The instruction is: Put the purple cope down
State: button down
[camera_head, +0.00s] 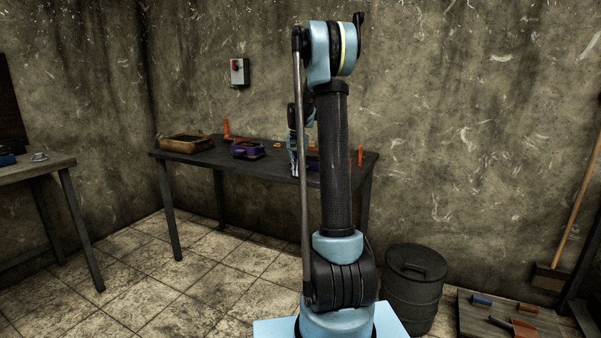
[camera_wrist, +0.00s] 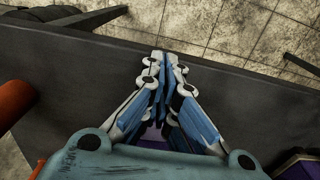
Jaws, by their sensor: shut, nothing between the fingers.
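My gripper (camera_head: 293,168) is over the front part of the dark table, partly hidden by my arm. In the wrist view its fingers (camera_wrist: 168,62) are together at the tips with nothing between them. A purple box-shaped part (camera_head: 247,149) sits on the table to the left of my gripper. Another purple part (camera_head: 313,164) shows just right of the gripper, mostly hidden behind my arm. In the wrist view, purple shows beneath the fingers (camera_wrist: 151,134) and a purple corner at lower right (camera_wrist: 299,164). I cannot tell which one is the cope.
The dark table (camera_head: 215,161) also holds a wooden tray (camera_head: 187,143), an orange tool (camera_head: 227,131) and an orange upright cylinder (camera_head: 360,155). A black barrel (camera_head: 414,292) stands on the floor at right. Another table (camera_head: 38,169) is at left. Floor between the tables is clear.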

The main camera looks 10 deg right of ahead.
notch_tip(320, 180, up, 9)
jog(key=shift+w+r, duration=0.15)
jog(key=shift+d, duration=0.1)
dwell(0.3)
jog(key=s+a+f+n+t, duration=0.15)
jog(key=s+n, duration=0.25)
jog(key=s, duration=2.3)
jog(key=s+f+n, duration=0.1)
jog(key=s+f, duration=0.7)
jog(key=s, duration=0.2)
jog(key=s+a+f+n, duration=0.1)
jog(key=s+f+n, duration=0.1)
jog(key=s+f, duration=0.5)
jog(key=s, duration=0.4)
jog(key=shift+f+t, duration=0.35)
jog(key=shift+a, duration=0.1)
